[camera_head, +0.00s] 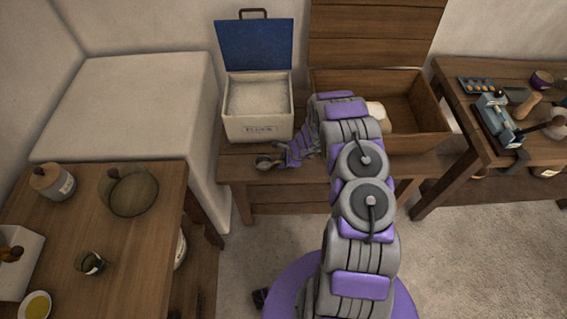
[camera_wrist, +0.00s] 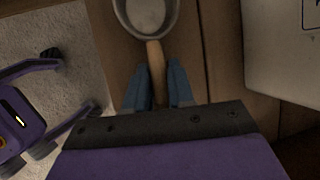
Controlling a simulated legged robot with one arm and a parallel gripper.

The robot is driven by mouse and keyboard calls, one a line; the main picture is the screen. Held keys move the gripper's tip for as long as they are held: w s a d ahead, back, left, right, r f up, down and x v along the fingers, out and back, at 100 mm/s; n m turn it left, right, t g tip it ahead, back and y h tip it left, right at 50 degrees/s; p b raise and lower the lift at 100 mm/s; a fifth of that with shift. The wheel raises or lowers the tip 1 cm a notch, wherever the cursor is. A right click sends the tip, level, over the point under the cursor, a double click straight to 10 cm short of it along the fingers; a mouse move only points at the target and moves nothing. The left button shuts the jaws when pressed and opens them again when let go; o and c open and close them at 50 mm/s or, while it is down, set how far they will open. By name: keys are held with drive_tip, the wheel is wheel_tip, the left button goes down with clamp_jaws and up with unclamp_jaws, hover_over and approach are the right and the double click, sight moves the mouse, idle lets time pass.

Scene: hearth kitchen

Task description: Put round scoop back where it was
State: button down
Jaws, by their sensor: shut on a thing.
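The round scoop has a round grey metal bowl and a short wooden handle. In the wrist view the scoop (camera_wrist: 155,62) extends ahead of my gripper (camera_wrist: 160,88), whose two blue-grey fingers are shut on the wooden handle. In the head view the scoop (camera_head: 265,163) is at the front left part of the low wooden bench (camera_head: 290,190), with my gripper (camera_head: 283,157) to its right. The bowl is over or on the bench top; I cannot tell whether it touches. The fingers partly hide the handle.
A white flour bin (camera_head: 258,128) with an open blue lid stands just behind the scoop. An open wooden chest (camera_head: 410,135) is to its right. A side table (camera_head: 95,225) holds a glass bowl and jars at left. A cluttered workbench (camera_head: 480,130) stands at right. Floor is clear at front right.

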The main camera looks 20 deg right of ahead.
drive_tip(key=c, duration=1)
unclamp_jaws()
